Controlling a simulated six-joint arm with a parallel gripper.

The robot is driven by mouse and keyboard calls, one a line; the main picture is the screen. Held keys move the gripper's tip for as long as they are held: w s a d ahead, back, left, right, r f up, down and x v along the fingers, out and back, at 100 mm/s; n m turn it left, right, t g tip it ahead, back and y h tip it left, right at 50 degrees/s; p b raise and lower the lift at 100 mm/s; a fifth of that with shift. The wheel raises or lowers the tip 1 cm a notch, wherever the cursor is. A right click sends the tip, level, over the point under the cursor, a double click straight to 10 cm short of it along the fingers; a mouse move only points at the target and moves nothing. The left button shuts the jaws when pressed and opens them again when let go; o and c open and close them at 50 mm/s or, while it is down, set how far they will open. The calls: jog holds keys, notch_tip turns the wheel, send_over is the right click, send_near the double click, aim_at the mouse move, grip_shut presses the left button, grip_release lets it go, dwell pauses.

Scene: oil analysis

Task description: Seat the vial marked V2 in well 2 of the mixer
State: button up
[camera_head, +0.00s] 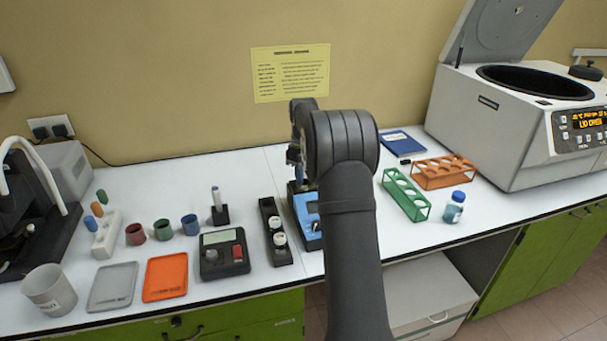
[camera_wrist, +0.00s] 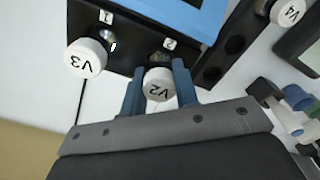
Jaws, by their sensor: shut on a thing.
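The vial marked V2 (camera_wrist: 158,86) shows its white cap between the two blue fingers of my gripper (camera_wrist: 157,78) in the wrist view. The gripper is shut on it. The cap is beside the label 2 on the black block of the mixer (camera_wrist: 130,50). The cap hides most of well 2, so I cannot tell how deep the vial sits. The vial marked V3 (camera_wrist: 85,58) stands at the label 1. In the head view the blue mixer (camera_head: 307,207) is partly hidden by my arm, and V2 is not visible.
A black rack (camera_head: 266,207) with white-capped vials stands left of the mixer. In the wrist view, the vial V4 (camera_wrist: 289,12) stands in a black rack with empty holes. A green rack (camera_head: 405,195) and an orange rack (camera_head: 445,172) stand to the right, near a blue-capped bottle (camera_head: 454,208).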

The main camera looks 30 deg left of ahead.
jog(key=o, duration=1.4)
jog(key=shift+c, duration=0.2)
jog(key=shift+r, duration=0.1)
jog(key=shift+r, duration=3.4)
jog(key=shift+f, duration=0.1)
notch_tip(320, 180, down, 7)
jog(key=shift+r, duration=0.1)
jog(key=shift+r, duration=0.15)
